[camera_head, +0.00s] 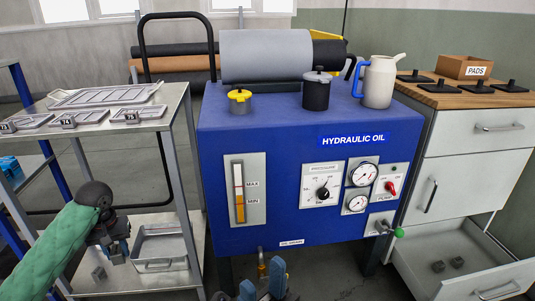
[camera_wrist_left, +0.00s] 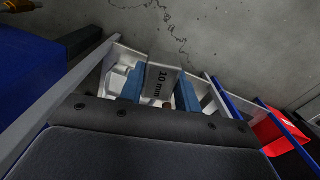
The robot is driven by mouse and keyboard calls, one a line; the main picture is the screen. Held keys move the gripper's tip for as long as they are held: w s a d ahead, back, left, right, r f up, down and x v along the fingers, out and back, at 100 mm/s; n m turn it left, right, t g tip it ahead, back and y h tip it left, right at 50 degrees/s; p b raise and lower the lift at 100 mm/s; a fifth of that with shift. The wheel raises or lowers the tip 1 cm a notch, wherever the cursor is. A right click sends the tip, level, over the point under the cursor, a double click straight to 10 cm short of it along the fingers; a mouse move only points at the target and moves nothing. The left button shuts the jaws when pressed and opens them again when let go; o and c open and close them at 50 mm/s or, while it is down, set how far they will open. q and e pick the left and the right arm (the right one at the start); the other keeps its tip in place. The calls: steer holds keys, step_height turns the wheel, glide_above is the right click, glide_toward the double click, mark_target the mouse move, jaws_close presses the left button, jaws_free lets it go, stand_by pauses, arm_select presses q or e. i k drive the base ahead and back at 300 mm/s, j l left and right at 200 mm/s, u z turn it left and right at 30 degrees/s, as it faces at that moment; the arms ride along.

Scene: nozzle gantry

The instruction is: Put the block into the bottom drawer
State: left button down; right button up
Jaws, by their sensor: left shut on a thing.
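A grey block marked "10 mm" (camera_wrist_left: 162,84) is between the blue fingers of my left gripper (camera_wrist_left: 160,90), which is shut on it. In the head view, my left gripper (camera_head: 118,250) is beside the grey cart, above its lower shelf; I cannot make out the held block clearly there. My right gripper (camera_head: 264,284) is at the bottom centre, in front of the blue tank, with its blue fingers apart and no held thing visible.
The grey cart (camera_head: 165,118) holds labelled trays on top. On its lower shelf are a metal tray (camera_head: 160,247) and a small grey block (camera_head: 98,272). The blue hydraulic tank (camera_head: 225,140) stands between cart and drawers. A green-tipped valve handle (camera_head: 397,232) juts out near the drawer.

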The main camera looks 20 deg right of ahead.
mark_target(476, 260)
steer(key=z, duration=1.6)
steer(key=i+l+z, duration=0.15)
steer(key=z, duration=0.2)
steer(key=i+z, duration=0.2)
steer(key=z, duration=0.2)
steer(key=i+l+z, duration=0.1)
steer(key=z, duration=0.25)
steer(key=i+j, duration=0.15)
steer(key=i, duration=0.3)
steer(key=i+j, duration=0.15)
steer(key=i, duration=0.3)
steer(key=i+j, duration=0.15)
steer(key=i, duration=0.3)
